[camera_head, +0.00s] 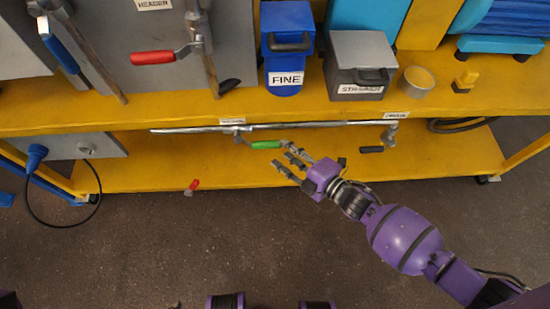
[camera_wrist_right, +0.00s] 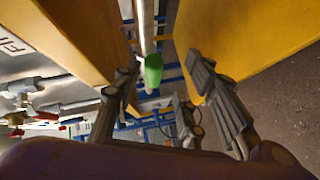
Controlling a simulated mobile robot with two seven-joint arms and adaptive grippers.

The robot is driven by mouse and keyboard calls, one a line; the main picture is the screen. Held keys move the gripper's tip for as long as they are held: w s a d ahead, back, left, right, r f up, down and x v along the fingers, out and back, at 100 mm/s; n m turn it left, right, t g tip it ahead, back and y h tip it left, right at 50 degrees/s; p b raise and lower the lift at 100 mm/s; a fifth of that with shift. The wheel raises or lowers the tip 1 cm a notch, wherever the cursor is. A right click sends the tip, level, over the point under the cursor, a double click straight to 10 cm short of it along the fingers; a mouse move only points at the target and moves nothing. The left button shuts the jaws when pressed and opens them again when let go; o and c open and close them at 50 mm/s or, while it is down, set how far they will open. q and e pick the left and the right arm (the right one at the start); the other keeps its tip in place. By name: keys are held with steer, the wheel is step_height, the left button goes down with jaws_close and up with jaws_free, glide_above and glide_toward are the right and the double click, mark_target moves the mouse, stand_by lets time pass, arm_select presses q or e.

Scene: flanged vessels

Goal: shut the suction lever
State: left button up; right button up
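A lever with a green handle (camera_head: 266,144) sits at the left part of a horizontal grey pipe (camera_head: 310,126) under the upper shelf's front edge. The handle lies roughly along the pipe. A small label (camera_head: 232,121) above it is too small to read, so I cannot confirm the suction lever. My right gripper (camera_head: 287,160) is just right of and below the green handle, fingers spread and empty. In the right wrist view the green handle (camera_wrist_right: 154,70) appears beyond and between the open fingers, with no clear contact. My left gripper is not in view.
A black handle (camera_head: 371,149) hangs at the pipe's right end. The yellow upper shelf (camera_head: 224,112) overhangs the pipe, and the lower shelf (camera_head: 145,177) lies below. A red-handled lever (camera_head: 153,58) and a blue FINE vessel (camera_head: 285,45) stand above. The floor in front is clear.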

mark_target(266, 145)
steer(key=n, duration=0.1)
steer(key=s+a+r+n+y, duration=0.1)
steer(key=shift+s+n, duration=0.25)
steer(key=shift+n, duration=0.15)
steer(key=b+x, duration=0.1)
steer(key=x, duration=0.6)
steer(key=shift+w+a+f, duration=0.1)
steer(key=shift+w+a, duration=0.05)
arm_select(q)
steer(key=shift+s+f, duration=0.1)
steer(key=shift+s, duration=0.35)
arm_select(e)
steer(key=shift+c, duration=0.8)
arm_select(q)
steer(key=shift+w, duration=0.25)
arm_select(e)
jaws_close()
